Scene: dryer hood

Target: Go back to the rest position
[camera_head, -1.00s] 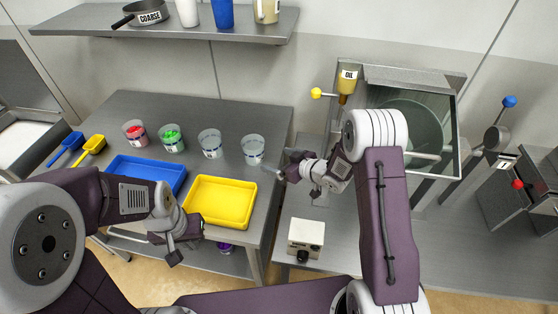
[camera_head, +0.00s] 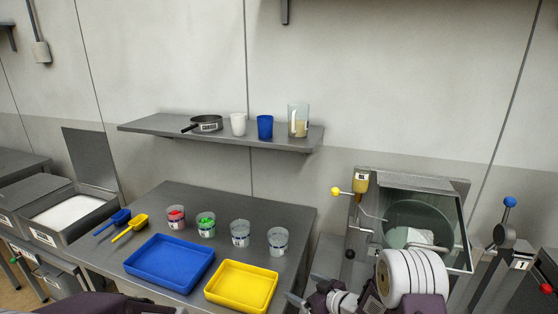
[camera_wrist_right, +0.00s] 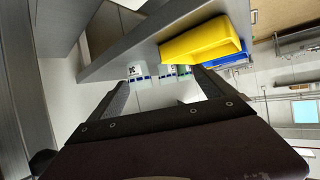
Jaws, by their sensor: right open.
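My right gripper (camera_head: 298,300) is low in the head view, to the right of the yellow tray (camera_head: 242,285) and partly cut off by the bottom edge. In the right wrist view, the fingers of this gripper (camera_wrist_right: 162,82) are spread apart with nothing held between them. Clear cups (camera_wrist_right: 140,72) show beyond the fingertips. Only a purple link of my left arm (camera_head: 95,305) shows at the bottom left; my left gripper is outside the picture.
The table (camera_head: 170,198) holds a blue tray (camera_head: 170,263), two scoops and several cups (camera_head: 240,233). A shelf (camera_head: 160,125) hangs behind it. A glass-fronted hood (camera_head: 455,225) with a drum stands at right, near my right arm.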

